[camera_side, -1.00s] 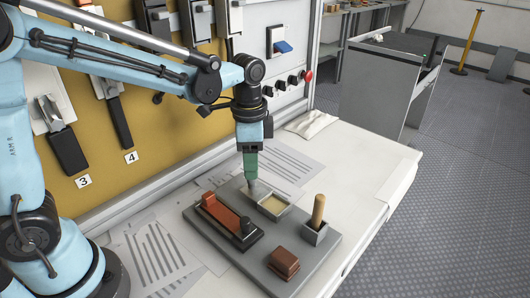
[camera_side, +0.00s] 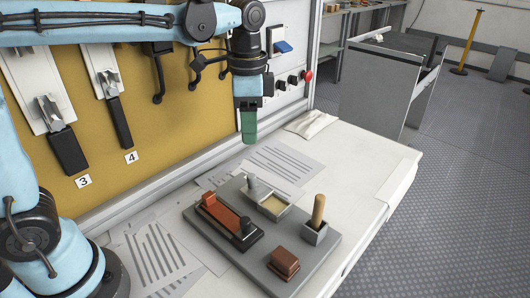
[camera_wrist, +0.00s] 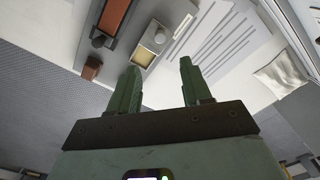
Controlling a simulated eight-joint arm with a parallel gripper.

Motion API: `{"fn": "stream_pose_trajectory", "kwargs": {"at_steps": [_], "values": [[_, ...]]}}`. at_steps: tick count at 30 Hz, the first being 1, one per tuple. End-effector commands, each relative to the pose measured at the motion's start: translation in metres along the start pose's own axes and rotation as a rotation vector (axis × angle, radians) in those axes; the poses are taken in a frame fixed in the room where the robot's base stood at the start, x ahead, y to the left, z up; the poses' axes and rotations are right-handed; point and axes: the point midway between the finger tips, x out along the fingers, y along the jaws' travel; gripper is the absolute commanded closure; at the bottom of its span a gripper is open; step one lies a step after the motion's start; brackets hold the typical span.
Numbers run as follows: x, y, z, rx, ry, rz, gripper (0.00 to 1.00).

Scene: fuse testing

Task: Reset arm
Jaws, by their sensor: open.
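My gripper (camera_side: 249,138) hangs above the bench, pointing down, with its green fingers clear of everything below. In the wrist view my gripper (camera_wrist: 158,82) has its two green fingers apart with nothing between them. Below it is a grey board (camera_side: 305,250). On the board stand a small grey-white cylinder (camera_side: 252,186), a shallow tray (camera_side: 273,207) with a tan inside, a red-brown fuse holder (camera_side: 222,215) with a black base, a brown block (camera_side: 284,262) and a tan wooden peg (camera_side: 318,211) in a grey socket.
A yellow panel (camera_side: 150,130) with several switches on it stands behind the bench. Printed sheets (camera_side: 280,165) and a white cloth (camera_side: 312,122) lie on the bench. The bench's right part is bare.

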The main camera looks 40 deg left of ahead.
Motion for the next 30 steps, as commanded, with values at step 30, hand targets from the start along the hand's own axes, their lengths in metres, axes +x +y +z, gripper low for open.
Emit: {"fn": "stream_pose_trajectory", "kwargs": {"at_steps": [30], "values": [[0.048, 0.028, 0.099, -0.747, 0.576, -0.242, 0.52]]}}
